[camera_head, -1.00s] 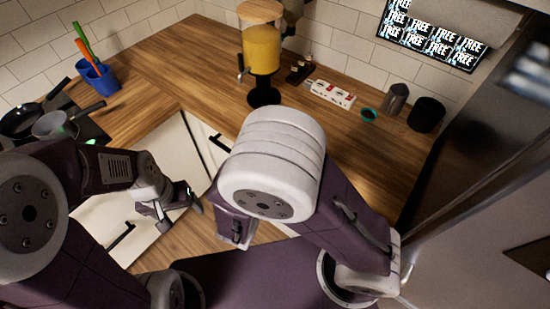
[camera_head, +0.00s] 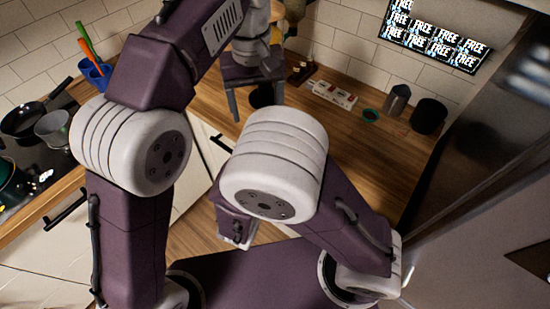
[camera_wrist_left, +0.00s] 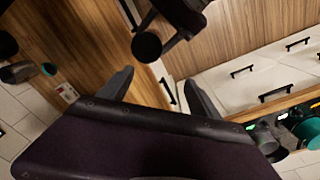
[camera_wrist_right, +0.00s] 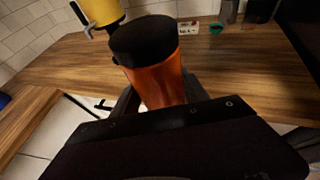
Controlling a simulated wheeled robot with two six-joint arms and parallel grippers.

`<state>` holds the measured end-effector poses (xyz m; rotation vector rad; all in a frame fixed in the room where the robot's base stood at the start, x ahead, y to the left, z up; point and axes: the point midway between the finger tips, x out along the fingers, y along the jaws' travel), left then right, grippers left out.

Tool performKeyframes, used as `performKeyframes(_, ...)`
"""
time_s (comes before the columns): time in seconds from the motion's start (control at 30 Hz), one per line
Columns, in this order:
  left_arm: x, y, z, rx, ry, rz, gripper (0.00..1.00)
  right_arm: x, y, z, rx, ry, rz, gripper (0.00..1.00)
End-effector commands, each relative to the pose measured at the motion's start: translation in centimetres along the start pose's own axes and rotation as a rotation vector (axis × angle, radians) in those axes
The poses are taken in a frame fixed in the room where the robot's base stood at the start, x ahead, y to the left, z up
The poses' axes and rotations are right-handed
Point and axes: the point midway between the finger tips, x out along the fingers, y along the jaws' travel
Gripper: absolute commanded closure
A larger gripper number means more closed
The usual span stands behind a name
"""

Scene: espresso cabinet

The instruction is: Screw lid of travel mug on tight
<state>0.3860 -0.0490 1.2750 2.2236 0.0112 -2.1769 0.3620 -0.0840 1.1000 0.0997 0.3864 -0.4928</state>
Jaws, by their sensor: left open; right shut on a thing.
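The travel mug (camera_wrist_right: 160,78) is copper-orange and has a black lid (camera_wrist_right: 142,38) on its top in the right wrist view. My right gripper (camera_wrist_right: 160,100) is shut around the mug's lower body and holds it roughly upright. The frames do not show how tight the lid sits. In the left wrist view the lid shows as a black disc (camera_wrist_left: 146,46) beyond the fingertips. My left gripper (camera_wrist_left: 160,88) is open and empty, apart from the lid. In the head view my left gripper (camera_head: 256,100) is over the counter; the mug is hidden there.
On the wooden counter stand a teal ring-like item (camera_head: 370,116), a grey cup (camera_head: 397,99), a black canister (camera_head: 428,115) and a white box (camera_head: 333,93). A yellow drink dispenser (camera_wrist_right: 100,10) stands behind the mug. Pans (camera_head: 25,118) and a blue utensil holder (camera_head: 96,74) are at left.

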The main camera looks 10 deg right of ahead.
Motion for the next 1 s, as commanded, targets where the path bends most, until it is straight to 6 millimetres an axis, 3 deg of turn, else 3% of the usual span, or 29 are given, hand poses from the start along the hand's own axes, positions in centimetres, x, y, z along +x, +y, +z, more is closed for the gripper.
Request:
performKeyframes(0.03,0.5,1.3,0.7,0.037,-0.007,-0.004,0.27,0.0,0.0,0.0,0.0,-0.001,0.0,1.0)
performKeyframes(0.2,1.4,3.2,2.2,0.098,-0.025,-0.018,0.27,0.0,0.0,0.1,0.0,-0.001,0.0,1.0)
performKeyframes(0.63,1.8,3.4,2.5,0.106,-0.025,-0.018,0.27,0.0,0.0,0.0,0.0,-0.001,0.0,1.0)
performKeyframes(1.0,7.6,3.2,2.6,0.106,-0.026,-0.018,0.27,0.0,0.0,0.0,0.0,-0.001,0.0,1.0)
